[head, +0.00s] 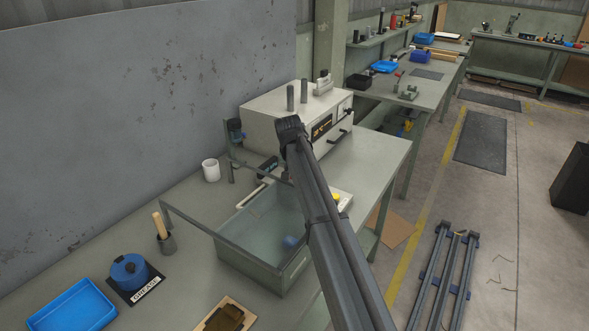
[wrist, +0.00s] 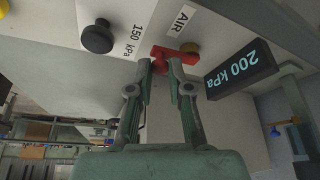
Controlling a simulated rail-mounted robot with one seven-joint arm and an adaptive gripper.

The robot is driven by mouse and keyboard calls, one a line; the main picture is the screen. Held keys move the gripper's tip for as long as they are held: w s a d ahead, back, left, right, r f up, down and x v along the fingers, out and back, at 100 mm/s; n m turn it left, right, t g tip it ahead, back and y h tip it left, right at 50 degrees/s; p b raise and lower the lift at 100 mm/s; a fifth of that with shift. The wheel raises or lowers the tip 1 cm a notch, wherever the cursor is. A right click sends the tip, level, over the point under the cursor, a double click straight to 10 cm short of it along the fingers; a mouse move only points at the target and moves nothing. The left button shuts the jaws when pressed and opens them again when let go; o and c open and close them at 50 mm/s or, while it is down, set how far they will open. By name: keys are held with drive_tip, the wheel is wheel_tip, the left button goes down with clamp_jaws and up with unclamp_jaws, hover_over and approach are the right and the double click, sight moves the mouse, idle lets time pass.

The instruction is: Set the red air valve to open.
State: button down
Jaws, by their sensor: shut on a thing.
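My gripper (wrist: 160,66) is shut on the red handle, with one finger on each side and part of the handle between the tips. A dark display (wrist: 240,72) to the right reads "200 kPa". A black knob (wrist: 97,37) by a "150 kPa" label sits to the left. In the head view my arm crosses in front, and the valve and fingertips are hidden.
In the head view, a beige machine (head: 270,117) stands at the back of the bench. A clear-sided tank (head: 250,268) is in front of it. A white cup (head: 211,171), a blue grease pot (head: 128,270) and a blue tray (head: 68,308) are to the left.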

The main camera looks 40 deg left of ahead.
drive_tip(key=shift+s+f+m, duration=0.1)
drive_tip(key=shift+s+m, duration=0.1)
drive_tip(key=shift+m, duration=0.2)
drive_tip(key=c, duration=1.1)
unclamp_jaws()
drive_tip(key=shift+o, duration=0.2)
drive_tip(key=v, duration=1.2)
drive_tip(key=shift+a, duration=0.15)
